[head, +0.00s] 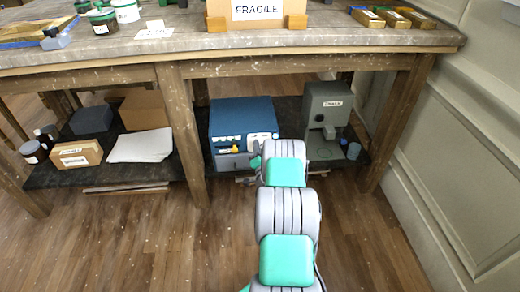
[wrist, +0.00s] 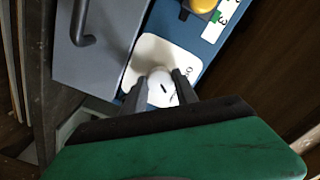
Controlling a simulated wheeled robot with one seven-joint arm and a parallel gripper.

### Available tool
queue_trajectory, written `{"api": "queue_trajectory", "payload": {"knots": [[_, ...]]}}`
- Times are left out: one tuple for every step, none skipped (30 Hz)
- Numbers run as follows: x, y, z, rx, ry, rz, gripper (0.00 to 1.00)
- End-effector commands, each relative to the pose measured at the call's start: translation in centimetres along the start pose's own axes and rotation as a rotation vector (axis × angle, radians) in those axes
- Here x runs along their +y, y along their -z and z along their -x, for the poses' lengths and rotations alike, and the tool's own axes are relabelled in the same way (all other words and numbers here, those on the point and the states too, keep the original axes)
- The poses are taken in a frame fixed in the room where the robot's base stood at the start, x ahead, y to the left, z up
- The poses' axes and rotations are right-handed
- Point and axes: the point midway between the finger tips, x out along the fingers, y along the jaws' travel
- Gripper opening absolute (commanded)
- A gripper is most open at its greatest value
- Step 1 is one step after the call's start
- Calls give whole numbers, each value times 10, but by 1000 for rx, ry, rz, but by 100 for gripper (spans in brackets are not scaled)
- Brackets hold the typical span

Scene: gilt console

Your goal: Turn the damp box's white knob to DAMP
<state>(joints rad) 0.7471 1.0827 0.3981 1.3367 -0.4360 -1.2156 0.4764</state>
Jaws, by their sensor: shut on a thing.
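The blue damp box (head: 242,112) stands on the lower shelf under the console; its blue front also fills part of the wrist view (wrist: 150,20). Its white knob (wrist: 161,90) sits on a pale plate (wrist: 165,50) and bears a short dark mark. My gripper (wrist: 160,84) is shut on the knob, one dark finger on each side. The lettering around the knob cannot be read, so I cannot tell which setting the mark points at. In the head view my arm hides the knob and most of the gripper.
A yellow knob (wrist: 204,5) and a grey front with a dark handle (wrist: 84,28) are close to the gripper. A grey machine (head: 328,108) stands right of the box. A table leg (head: 182,135) stands left of it. The floor in front is clear.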

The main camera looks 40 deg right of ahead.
Motion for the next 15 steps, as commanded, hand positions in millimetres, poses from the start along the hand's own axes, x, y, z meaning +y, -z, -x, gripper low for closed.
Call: {"api": "queue_trajectory", "payload": {"knots": [[0,0,0,0,-1,-2,0],[0,0,0,0,-1,-2,0],[1,0,0,0,-1,-2,38],[0,0,0,0,-1,-2,40],[0,0,0,0,-1,-1,42],[0,0,0,0,-1,-1,46],[0,0,0,0,-1,-1,48],[0,0,0,0,-1,-1,51],[0,0,0,0,0,-1,54],[0,0,0,0,0,0,56],[0,0,0,0,0,0,57],[0,0,0,0,0,0,57],[0,0,0,0,0,0,57],[0,0,0,0,0,0,57],[0,0,0,0,0,0,57]]}}
